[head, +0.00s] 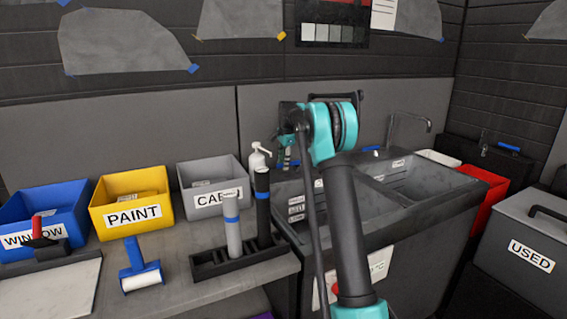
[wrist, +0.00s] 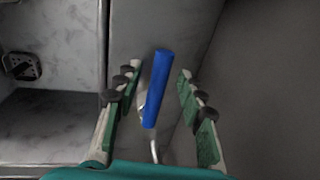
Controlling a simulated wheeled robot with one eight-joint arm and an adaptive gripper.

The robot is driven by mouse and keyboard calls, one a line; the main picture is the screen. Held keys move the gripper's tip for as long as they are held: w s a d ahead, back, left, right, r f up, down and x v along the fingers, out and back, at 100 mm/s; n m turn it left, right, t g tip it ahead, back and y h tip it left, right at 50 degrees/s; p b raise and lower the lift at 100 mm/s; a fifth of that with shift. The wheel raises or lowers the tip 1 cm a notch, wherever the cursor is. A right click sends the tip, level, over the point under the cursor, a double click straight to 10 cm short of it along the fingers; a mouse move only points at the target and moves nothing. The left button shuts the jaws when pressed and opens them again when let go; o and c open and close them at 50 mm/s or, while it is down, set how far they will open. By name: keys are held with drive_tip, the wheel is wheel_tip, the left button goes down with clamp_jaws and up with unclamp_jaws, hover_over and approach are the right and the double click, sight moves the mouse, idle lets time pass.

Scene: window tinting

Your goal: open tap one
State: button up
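A blue lever handle (wrist: 156,85) on a thin metal stem shows in the wrist view, slightly tilted. My gripper (wrist: 159,70) is open, with one finger on each side of the handle and a visible gap on both sides. In the head view, my arm hides most of the gripper and what lies behind it. A curved metal spout (head: 410,120) rises at the back of the sink. A small blue piece (head: 370,149) shows near its left; I cannot tell if it is the same handle.
The grey sink (head: 435,180) has basins; a drain (wrist: 20,66) shows at left in the wrist view. Pump bottle (head: 257,158) and a black rack (head: 215,265) with upright tubes stand left of my arm. Bins line the counter; a red bin (head: 490,190) is at right.

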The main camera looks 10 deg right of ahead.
sight(299, 164)
clamp_jaws()
drive_tip(key=shift+s, duration=0.15)
idle(0.4)
drive_tip(key=n, duration=0.1)
drive_tip(key=s+d+n, duration=0.1)
drive_tip(key=shift+s+n+y, duration=0.15)
drive_tip(key=shift+n+y, duration=0.15)
drive_tip(key=shift+n, duration=0.1)
drive_tip(key=n, duration=0.1)
drive_tip(key=s+d+n, duration=0.1)
drive_tip(key=n, duration=0.1)
drive_tip(key=shift+s+d+n+g, duration=0.25)
drive_tip(key=shift+s+n+g, duration=0.05)
drive_tip(key=n, duration=0.1)
drive_tip(key=d+n, duration=0.1)
drive_tip(key=shift+s+d+n+y, duration=0.2)
drive_tip(key=shift+s+n+y, duration=0.1)
drive_tip(key=shift+s+y, duration=0.1)
drive_tip(key=shift+s+d+n+g, duration=0.2)
drive_tip(key=shift+d+n, duration=0.35)
drive_tip(key=shift+n, duration=0.4)
drive_tip(key=shift+s+d+n+g, duration=0.1)
drive_tip(key=shift+d+n+g, duration=0.2)
drive_tip(key=shift+d+n, duration=0.45)
drive_tip(key=shift+w+a+n, duration=0.1)
drive_tip(key=shift+a+n, duration=0.05)
drive_tip(key=shift+n, duration=0.15)
